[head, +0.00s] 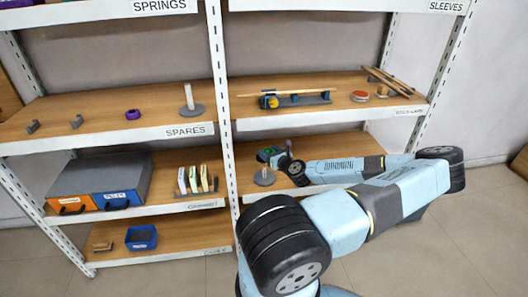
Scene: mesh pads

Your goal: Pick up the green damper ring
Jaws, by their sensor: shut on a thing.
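My arm reaches over to the right bay of the shelving, and my gripper (275,157) is at the lower middle shelf, small in the picture. A small green thing, which looks like the green damper ring (264,154), shows at the jaws. My gripper is shut on it. The fingers are dark and the exact grip is too small to make out. A short post on a round grey base (264,179) stands on the shelf just below and in front of the gripper.
A white upright (222,110) divides the bays. Above my gripper, a shelf holds a rack with a yellow-blue item (268,101), a red-topped disc (360,96) and sticks. At left are a purple ring (132,114), a tall peg (189,96), drawers (118,200) and a blue bin (141,238).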

